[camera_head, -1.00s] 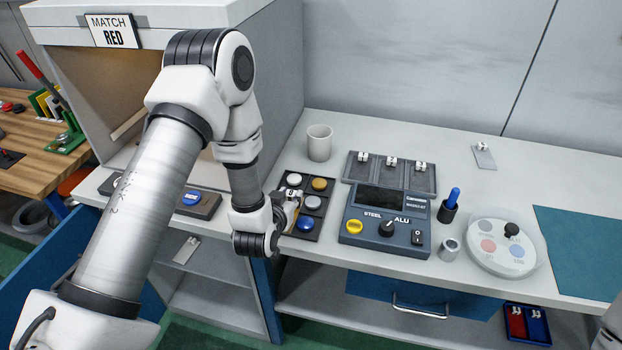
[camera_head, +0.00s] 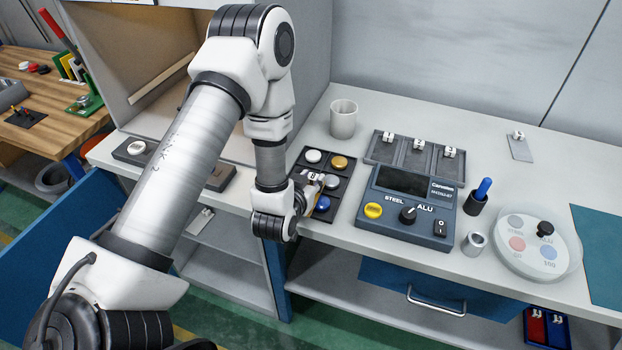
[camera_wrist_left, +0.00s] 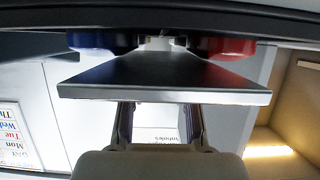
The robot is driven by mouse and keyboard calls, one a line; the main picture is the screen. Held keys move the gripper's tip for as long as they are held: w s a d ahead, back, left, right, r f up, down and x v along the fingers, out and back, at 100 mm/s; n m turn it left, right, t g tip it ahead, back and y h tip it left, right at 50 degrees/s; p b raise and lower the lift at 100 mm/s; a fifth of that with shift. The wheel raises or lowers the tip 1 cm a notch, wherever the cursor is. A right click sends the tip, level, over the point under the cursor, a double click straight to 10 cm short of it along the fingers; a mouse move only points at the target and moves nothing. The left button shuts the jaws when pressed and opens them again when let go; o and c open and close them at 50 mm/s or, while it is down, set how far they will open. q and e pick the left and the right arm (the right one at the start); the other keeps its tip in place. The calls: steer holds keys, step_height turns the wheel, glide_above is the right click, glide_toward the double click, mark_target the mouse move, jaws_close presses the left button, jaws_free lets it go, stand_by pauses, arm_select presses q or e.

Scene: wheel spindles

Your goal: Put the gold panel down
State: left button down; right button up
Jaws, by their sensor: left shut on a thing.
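My left gripper (camera_head: 314,186) is over the left part of a dark disc tray (camera_head: 338,211), at the counter's front edge. It is shut on a small panel (camera_head: 313,204), of which a tan-gold sliver shows beneath it. In the left wrist view the held panel (camera_wrist_left: 165,78) is a wide flat plate that looks grey, with no gold showing; the gripper fingers (camera_wrist_left: 160,122) reach up to it from below. A blue disc (camera_wrist_left: 105,42) and a red disc (camera_wrist_left: 222,48) show just beyond its edge. I cannot tell whether the panel touches the tray. My right gripper is out of view.
The tray also holds a gold disc (camera_head: 339,162) and pale discs. A tester (camera_head: 405,208) stands to its right, with a three-slot rack (camera_head: 416,160) behind. A mug (camera_head: 343,119) is behind the tray. A grey tagged plate (camera_head: 520,149) lies farther right, with clear counter around it.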

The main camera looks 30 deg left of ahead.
arm_select(q)
steer(key=c, duration=0.8)
jaws_free()
steer(key=shift+w+f, duration=0.1)
steer(key=shift+c, duration=0.2)
